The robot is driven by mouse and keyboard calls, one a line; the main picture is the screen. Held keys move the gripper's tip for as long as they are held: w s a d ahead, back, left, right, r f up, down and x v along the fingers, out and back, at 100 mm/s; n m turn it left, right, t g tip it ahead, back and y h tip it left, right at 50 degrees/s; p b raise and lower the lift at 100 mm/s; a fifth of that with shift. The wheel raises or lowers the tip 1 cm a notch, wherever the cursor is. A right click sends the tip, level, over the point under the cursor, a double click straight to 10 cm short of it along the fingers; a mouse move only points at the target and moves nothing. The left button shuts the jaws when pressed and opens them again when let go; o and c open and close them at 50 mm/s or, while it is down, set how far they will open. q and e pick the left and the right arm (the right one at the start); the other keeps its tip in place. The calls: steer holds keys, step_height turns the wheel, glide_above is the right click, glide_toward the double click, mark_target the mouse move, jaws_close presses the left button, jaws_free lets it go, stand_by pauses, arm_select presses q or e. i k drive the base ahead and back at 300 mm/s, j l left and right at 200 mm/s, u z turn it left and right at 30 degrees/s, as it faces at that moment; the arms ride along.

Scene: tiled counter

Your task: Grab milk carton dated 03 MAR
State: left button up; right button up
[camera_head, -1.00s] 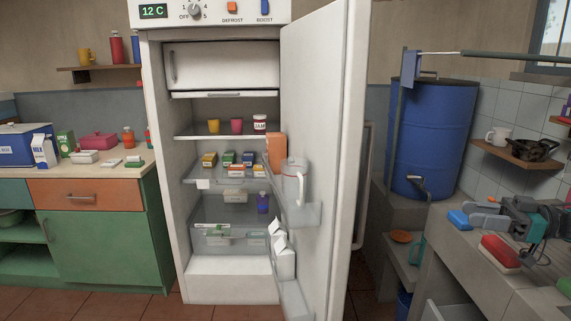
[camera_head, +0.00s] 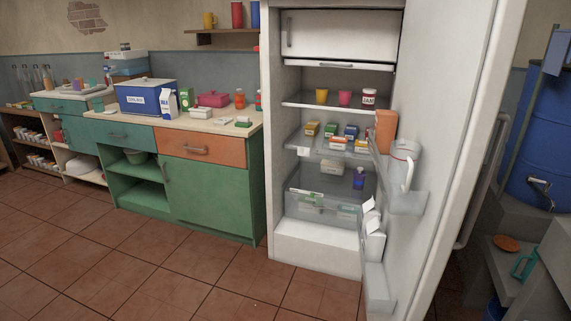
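A milk carton (camera_head: 169,105), white with a blue label, stands on the counter in front of the blue cooler box. White cartons (camera_head: 373,233) with slanted tops stand in the lower door bin of the open fridge. No date can be read on any of them at this size. A white jug (camera_head: 403,163) and an orange carton (camera_head: 386,131) sit in the upper door bin. Neither of my grippers is in view.
The fridge door (camera_head: 458,120) stands wide open at the right. The fridge shelves hold cups, a jam jar (camera_head: 369,98) and small boxes. A green cabinet (camera_head: 205,190) with a counter runs left of the fridge. The tiled floor (camera_head: 130,265) in front is clear. A blue barrel (camera_head: 540,150) stands far right.

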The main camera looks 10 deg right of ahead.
mark_target(370, 209)
steer(key=i+j+z, duration=0.1)
steer(key=z, duration=0.35)
steer(key=j+z, duration=0.1)
steer(key=z, duration=0.35)
steer(key=j+z, duration=0.15)
steer(key=z, duration=0.35)
steer(key=j+z, duration=0.3)
steer(key=j, duration=0.15)
steer(key=j+z, duration=0.25)
steer(key=j, duration=0.2)
steer(key=j+z, duration=0.3)
steer(key=j, duration=0.6)
steer(key=k+j, duration=0.1)
steer(key=j, duration=0.35)
steer(key=k+j, duration=0.1)
steer(key=j, duration=0.3)
steer(key=k+j, duration=0.1)
steer(key=j, duration=0.35)
steer(key=k+j+z, duration=0.1)
steer(key=j, duration=0.3)
